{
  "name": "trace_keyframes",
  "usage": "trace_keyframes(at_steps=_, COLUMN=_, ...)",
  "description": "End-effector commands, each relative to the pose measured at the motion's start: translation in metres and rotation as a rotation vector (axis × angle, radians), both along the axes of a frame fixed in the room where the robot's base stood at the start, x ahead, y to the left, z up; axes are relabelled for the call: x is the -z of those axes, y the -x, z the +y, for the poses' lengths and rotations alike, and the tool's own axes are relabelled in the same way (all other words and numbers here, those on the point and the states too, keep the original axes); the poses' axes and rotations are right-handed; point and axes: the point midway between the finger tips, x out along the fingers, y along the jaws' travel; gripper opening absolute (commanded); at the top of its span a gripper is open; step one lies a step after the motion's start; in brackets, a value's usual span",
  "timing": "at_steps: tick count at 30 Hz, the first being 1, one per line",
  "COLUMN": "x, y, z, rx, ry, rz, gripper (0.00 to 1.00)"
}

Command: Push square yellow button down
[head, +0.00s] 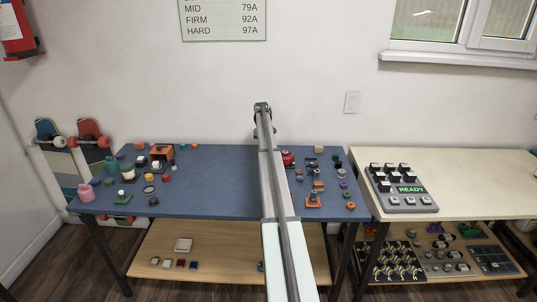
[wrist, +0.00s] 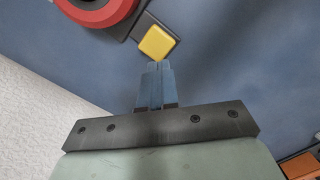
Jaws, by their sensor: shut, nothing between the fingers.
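The square yellow button (wrist: 157,43) shows in the wrist view on a dark base (wrist: 146,27), near the top centre. My gripper (wrist: 158,66) is shut and empty, its blue-grey fingertips just below the button in the picture. A small gap or light touch between tips and button cannot be told apart here. In the head view my arm (head: 265,160) reaches over the blue table, and the button is not made out there; my arm may hide it.
A red round part (wrist: 95,10) lies beside the button. The blue table (head: 220,180) holds several small coloured parts left and right of my arm. A button panel (head: 408,203) reading READY stands on the pale table (head: 470,180). A white wall is behind.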

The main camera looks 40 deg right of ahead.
Motion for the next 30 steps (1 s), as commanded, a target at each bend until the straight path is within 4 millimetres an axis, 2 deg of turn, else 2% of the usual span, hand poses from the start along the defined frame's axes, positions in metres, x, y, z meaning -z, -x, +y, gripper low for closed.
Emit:
trace_keyframes(at_steps=2, x=-0.002, y=-0.007, z=-0.001, rx=0.0, ry=0.0, rz=0.0, gripper=0.0)
trace_keyframes(at_steps=14, x=-0.008, y=-0.007, z=0.0, rx=0.001, ry=0.0, rz=-0.001, gripper=0.0)
trace_keyframes(at_steps=20, x=-0.035, y=-0.01, z=0.0, rx=0.001, ry=0.001, rz=-0.001, gripper=0.0)
trace_keyframes(at_steps=30, x=-0.1, y=-0.017, z=0.0, rx=0.001, ry=0.001, rz=-0.001, gripper=0.0)
